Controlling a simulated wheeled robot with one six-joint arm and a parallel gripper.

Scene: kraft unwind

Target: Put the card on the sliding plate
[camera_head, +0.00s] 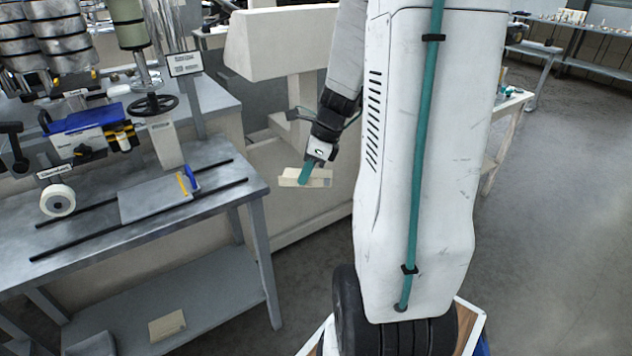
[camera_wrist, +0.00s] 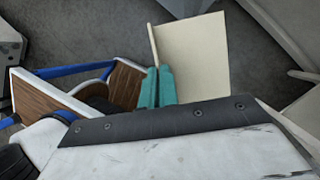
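My gripper (camera_head: 309,171) hangs to the right of the metal bench, its teal fingers shut on a cream card (camera_head: 322,178). In the wrist view the teal fingers (camera_wrist: 157,88) pinch the card (camera_wrist: 195,58) near one edge, and its broad face stretches away to the right. The card is in the air over the floor, apart from the bench. The sliding plate (camera_head: 153,199) is a flat grey plate lying between two dark rails on the bench top. A yellow strip and a blue piece stand at its right end.
The bench (camera_head: 215,162) also carries a white roll (camera_head: 58,200), a blue-topped unit (camera_head: 88,122) and a black handwheel (camera_head: 153,105). Another cream piece (camera_head: 167,325) lies on the lower shelf. A large cream machine (camera_head: 290,100) stands behind my gripper. Floor shows between bench and my base.

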